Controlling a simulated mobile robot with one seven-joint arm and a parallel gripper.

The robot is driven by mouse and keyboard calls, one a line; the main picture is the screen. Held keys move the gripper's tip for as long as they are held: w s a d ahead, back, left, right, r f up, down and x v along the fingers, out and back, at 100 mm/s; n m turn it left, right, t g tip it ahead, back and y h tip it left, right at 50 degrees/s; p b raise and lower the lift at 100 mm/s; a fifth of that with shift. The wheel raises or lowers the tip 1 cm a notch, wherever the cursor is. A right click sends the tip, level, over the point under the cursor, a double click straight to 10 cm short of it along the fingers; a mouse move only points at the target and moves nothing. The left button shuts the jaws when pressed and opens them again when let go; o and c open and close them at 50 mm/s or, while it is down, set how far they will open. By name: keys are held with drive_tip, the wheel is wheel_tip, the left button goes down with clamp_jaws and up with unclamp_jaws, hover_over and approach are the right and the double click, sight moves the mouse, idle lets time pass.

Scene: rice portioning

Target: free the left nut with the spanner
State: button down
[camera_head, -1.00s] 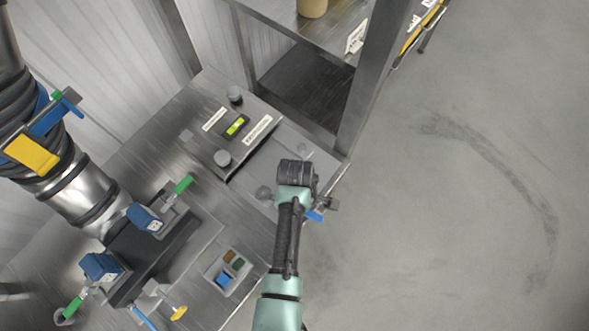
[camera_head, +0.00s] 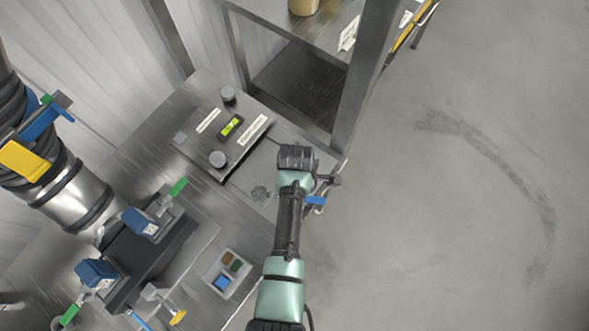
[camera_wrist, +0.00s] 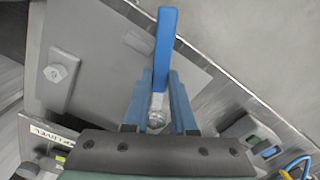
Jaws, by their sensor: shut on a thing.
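My gripper (camera_wrist: 158,112) shows its two blue-grey fingers in the wrist view, shut on the spanner (camera_wrist: 165,45). The spanner's blue handle sticks out beyond the fingertips, with a silvery part low between them. In the head view a blue piece of the spanner (camera_head: 315,201) shows beside my wrist, and the fingertips are hidden. A hex nut (camera_wrist: 55,72) sits on a grey plate left of my gripper in the wrist view, apart from the spanner. I cannot tell whether it is the left nut. The spanner's jaw is not clearly visible.
A plate with a spirit level (camera_head: 231,127) and dark knobs (camera_head: 217,158) lies at the back of the metal bench (camera_head: 140,132). A black fixture (camera_head: 140,262) with blue and green clamps stands at left. A shelf post (camera_head: 358,85) rises near my gripper. The floor at right is clear.

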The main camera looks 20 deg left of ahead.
drive_tip(key=shift+w+r, duration=0.15)
drive_tip(key=shift+w, duration=0.25)
drive_tip(key=shift+w+a+n, duration=0.15)
drive_tip(key=shift+w+n, duration=0.5)
drive_tip(key=shift+n, duration=0.35)
drive_tip(key=shift+s+m+p, duration=0.75)
drive_tip(key=shift+s+m, duration=0.3)
drive_tip(key=shift+m, duration=0.15)
drive_tip(key=shift+s+d+m+p, duration=0.2)
drive_tip(key=shift+s+m+p, duration=0.25)
drive_tip(key=shift+s+m, duration=0.35)
drive_tip(key=shift+r+p, duration=1.15)
drive_tip(key=shift+p, duration=0.1)
